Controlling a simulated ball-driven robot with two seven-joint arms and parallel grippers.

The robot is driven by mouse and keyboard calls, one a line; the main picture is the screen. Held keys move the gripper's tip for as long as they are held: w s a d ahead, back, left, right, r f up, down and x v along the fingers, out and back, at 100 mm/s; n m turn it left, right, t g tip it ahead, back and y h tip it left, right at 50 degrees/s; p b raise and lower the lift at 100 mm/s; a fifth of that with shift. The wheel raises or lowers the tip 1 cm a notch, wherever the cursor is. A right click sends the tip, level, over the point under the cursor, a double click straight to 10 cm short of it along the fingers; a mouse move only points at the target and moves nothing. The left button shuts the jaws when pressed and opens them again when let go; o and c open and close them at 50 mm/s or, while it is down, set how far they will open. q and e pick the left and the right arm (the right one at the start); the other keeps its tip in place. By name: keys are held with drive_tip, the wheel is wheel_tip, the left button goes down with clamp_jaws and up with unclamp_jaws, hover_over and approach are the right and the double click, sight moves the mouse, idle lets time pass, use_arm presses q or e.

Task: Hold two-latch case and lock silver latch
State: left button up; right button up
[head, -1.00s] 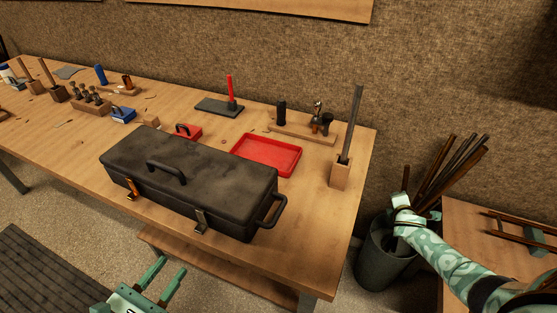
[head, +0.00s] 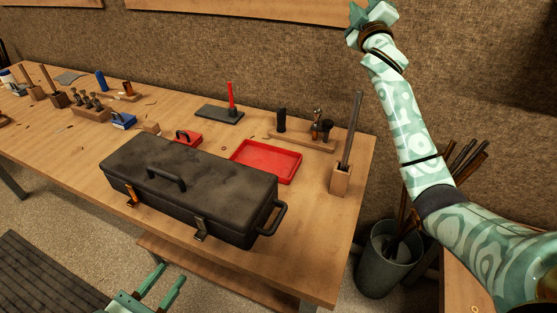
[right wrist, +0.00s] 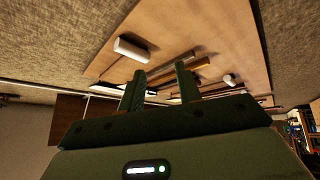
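The black two-latch case (head: 190,181) lies closed on the workbench, its top handle upright. An orange-brass latch (head: 131,196) is on its front left and the silver latch (head: 201,230) on its front right; I cannot tell whether either is locked. My left gripper (head: 168,273) is low in front of the bench, below the case, open, empty and apart from it. My right arm is raised at the right, its hand (head: 372,14) at the top edge, far from the case. The right wrist view shows the right gripper's fingers (right wrist: 160,80) apart with nothing between them.
The workbench (head: 240,270) has a red tray (head: 266,160) and a small red box (head: 187,137) behind the case. A wooden block with a dark rod (head: 341,178) stands near the right edge. A grey bin (head: 388,262) with rods stands right of the bench.

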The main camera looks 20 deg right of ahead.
drive_tip(key=s+a+r+m+t+y, duration=0.1)
drive_tip(key=a+r+m+t+y, duration=0.15)
drive_tip(key=a+r+y, duration=0.8)
drive_tip(key=s+a+r+m+t+y, duration=0.1)
drive_tip(key=a+r+m+y, duration=0.45)
drive_tip(key=a, duration=0.95)
drive_tip(key=s+a+f+n+g+y, duration=0.1)
drive_tip(key=s+a+f+g+y, duration=0.15)
drive_tip(key=a+g, duration=0.4)
drive_tip(key=s+a+f+n+g+y, duration=0.1)
drive_tip(key=a+f+g+y, duration=0.15)
drive_tip(key=a, duration=0.65)
drive_tip(key=m+g+h, duration=1.2)
drive_tip(key=g+h, duration=0.1)
drive_tip(key=g, duration=0.3)
hover_over(279, 218)
wheel_tip(279, 218, down, 34)
drive_tip(key=shift+t, duration=0.25)
wheel_tip(279, 218, down, 15)
drive_tip(key=shift+r, duration=0.1)
drive_tip(key=shift+f, duration=0.75)
